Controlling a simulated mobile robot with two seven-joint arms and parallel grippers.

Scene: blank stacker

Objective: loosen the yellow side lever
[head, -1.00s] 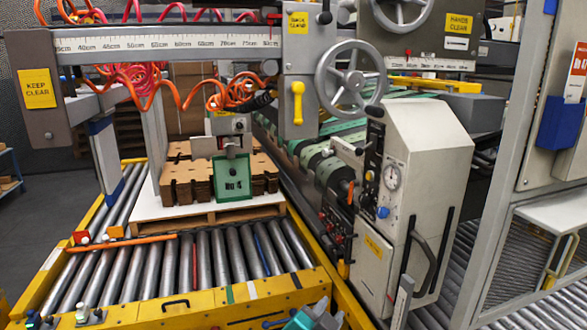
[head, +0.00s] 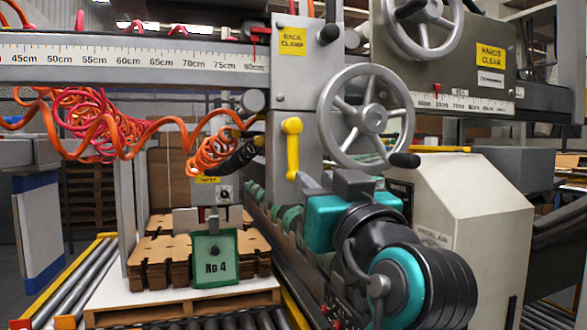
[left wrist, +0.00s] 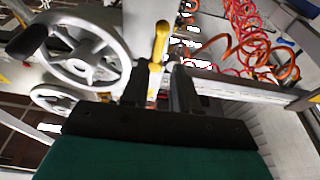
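The yellow side lever (head: 292,148) hangs upright on the grey clamp housing, left of the handwheel, its round pivot at the top. My left gripper (head: 325,182) is just right of the lever's lower end in the head view. In the left wrist view its two dark fingers (left wrist: 162,78) stand apart, with nothing seen gripped. The lever (left wrist: 160,45) shows there between and beyond the fingertips, its lower part close to the left finger. Whether a finger touches it I cannot tell. My right gripper is not in view.
The spoked handwheel (head: 371,118) with its black knob (head: 404,160) is close above my left gripper. Orange coiled hoses (head: 215,150) hang left of the lever. A green "No 4" plate (head: 215,258) stands before stacked cardboard blanks (head: 150,265) below. A beige cabinet (head: 455,215) is at right.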

